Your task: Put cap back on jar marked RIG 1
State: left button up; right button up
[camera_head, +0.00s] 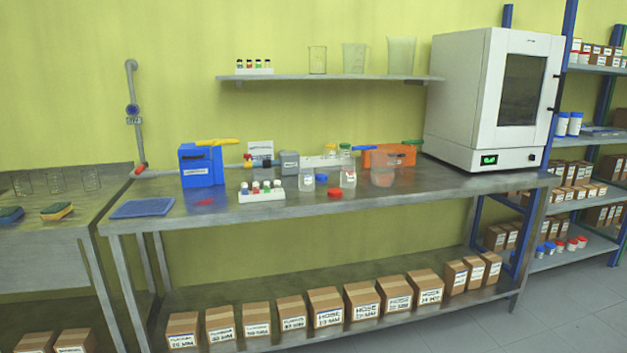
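Two small clear jars with white labels stand on the steel bench: a short one (306,181) and a taller one (347,175) to its right. The label writing is too small to read, so I cannot tell which is RIG 1. A red cap (335,193) lies on the bench in front, between the jars. A blue cap (321,178) lies just right of the short jar. The short jar's top looks uncapped; the taller jar's top is too small to judge. Neither of my grippers is in view.
The bench (420,190) also holds a vial rack (262,196), a blue box (201,167), an orange box (392,156), a clear beaker (383,176) and a blue mat (142,208). A large white oven (490,100) stands at the right end. The front edge is mostly clear.

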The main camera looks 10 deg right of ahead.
aim_at(307, 175)
jog(key=i+l+u, duration=0.1)
jog(key=i+l, duration=0.15)
jog(key=i+l+u, duration=0.1)
jog(key=l, duration=0.35)
jog(key=i+l+u, duration=0.1)
jog(key=i+l, duration=0.2)
jog(key=i+l+u, duration=0.15)
jog(key=l, duration=0.3)
jog(key=i+l+u, duration=0.1)
jog(key=l, duration=0.3)
jog(key=i+l+u, duration=0.1)
jog(key=i+l, duration=0.15)
jog(key=l, duration=0.2)
jog(key=i+l+u, duration=0.1)
jog(key=l, duration=0.3)
jog(key=i+l+u, duration=0.1)
jog(key=l, duration=0.35)
jog(key=i, duration=0.05)
